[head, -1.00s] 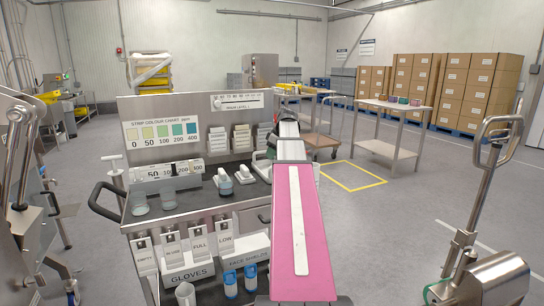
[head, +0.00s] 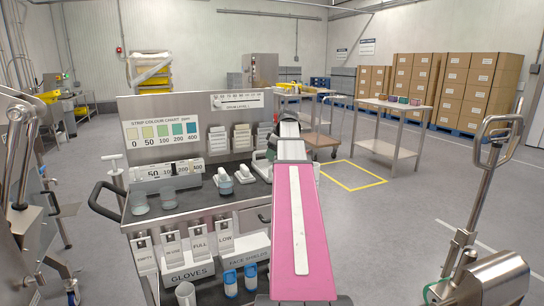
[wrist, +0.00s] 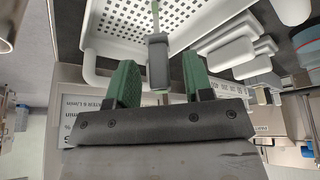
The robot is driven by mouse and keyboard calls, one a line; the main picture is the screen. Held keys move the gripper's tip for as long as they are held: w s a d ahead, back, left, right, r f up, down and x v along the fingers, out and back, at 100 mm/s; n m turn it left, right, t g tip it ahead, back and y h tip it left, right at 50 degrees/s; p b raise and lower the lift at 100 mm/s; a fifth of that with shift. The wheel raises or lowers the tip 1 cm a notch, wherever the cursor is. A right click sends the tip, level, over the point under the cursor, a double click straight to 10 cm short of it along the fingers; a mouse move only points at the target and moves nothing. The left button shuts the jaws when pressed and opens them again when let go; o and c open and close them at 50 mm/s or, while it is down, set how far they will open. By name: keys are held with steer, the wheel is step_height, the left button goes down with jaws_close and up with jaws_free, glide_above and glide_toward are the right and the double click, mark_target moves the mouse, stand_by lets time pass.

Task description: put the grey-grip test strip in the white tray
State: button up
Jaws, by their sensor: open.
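In the wrist view, the grey-grip test strip shows as a dark grey grip (wrist: 157,66) with a thin pale green strip (wrist: 155,16) running up from it. The white tray (wrist: 105,42), with a floor full of square holes, lies behind it. The grip crosses the tray's near rim in the picture; I cannot tell whether it rests there. My gripper (wrist: 159,60) is open. Its green fingers stand either side of the grip, with gaps on both sides. In the head view my arm hides the gripper and strip.
Open floor lies to the right, beyond my arm.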

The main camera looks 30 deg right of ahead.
steer(key=v, duration=1.1)
steer(key=shift+r, duration=0.1)
